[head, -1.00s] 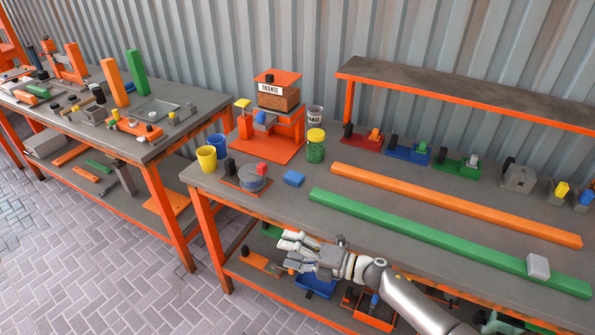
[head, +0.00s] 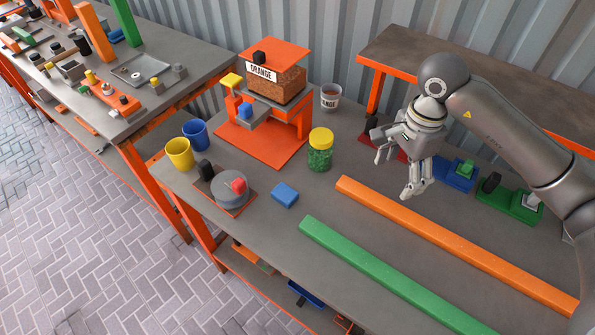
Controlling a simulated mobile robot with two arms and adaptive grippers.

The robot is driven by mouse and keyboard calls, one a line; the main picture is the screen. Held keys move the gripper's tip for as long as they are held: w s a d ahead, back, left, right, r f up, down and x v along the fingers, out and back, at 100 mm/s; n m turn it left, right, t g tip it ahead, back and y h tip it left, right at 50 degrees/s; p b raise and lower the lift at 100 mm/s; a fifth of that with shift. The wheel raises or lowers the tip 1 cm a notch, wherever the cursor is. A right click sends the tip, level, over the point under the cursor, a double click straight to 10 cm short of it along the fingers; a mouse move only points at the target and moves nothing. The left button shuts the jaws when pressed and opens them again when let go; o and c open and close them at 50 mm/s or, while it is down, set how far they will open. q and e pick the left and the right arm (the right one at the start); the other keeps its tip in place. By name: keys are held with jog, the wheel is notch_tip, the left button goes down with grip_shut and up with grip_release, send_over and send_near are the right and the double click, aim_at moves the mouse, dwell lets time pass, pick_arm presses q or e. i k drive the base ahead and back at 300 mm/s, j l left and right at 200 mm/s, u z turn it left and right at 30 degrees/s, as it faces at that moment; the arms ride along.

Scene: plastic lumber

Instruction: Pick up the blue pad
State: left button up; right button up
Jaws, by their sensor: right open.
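My right gripper (head: 396,178) is open and empty. It hangs above the back part of the bench, to the right of the pad and beyond the orange bar, well apart from the pad. It partly hides the red and blue fixtures behind it. My left gripper is not in view.
A grey round device (head: 232,190) with a red knob stands left of the pad. A green-filled jar (head: 320,150) with a yellow lid stands behind it. A green bar (head: 385,272) and an orange bar (head: 450,242) lie to the right. An orange press (head: 268,125) stands behind.

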aim_at(284, 195)
jog(key=i+j+z, duration=0.25)
jog(key=j, duration=0.25)
jog(key=j+z, duration=0.25)
jog(key=j, duration=0.3)
jog(key=j+z, duration=0.25)
jog(key=j, duration=0.3)
jog(key=i, duration=0.05)
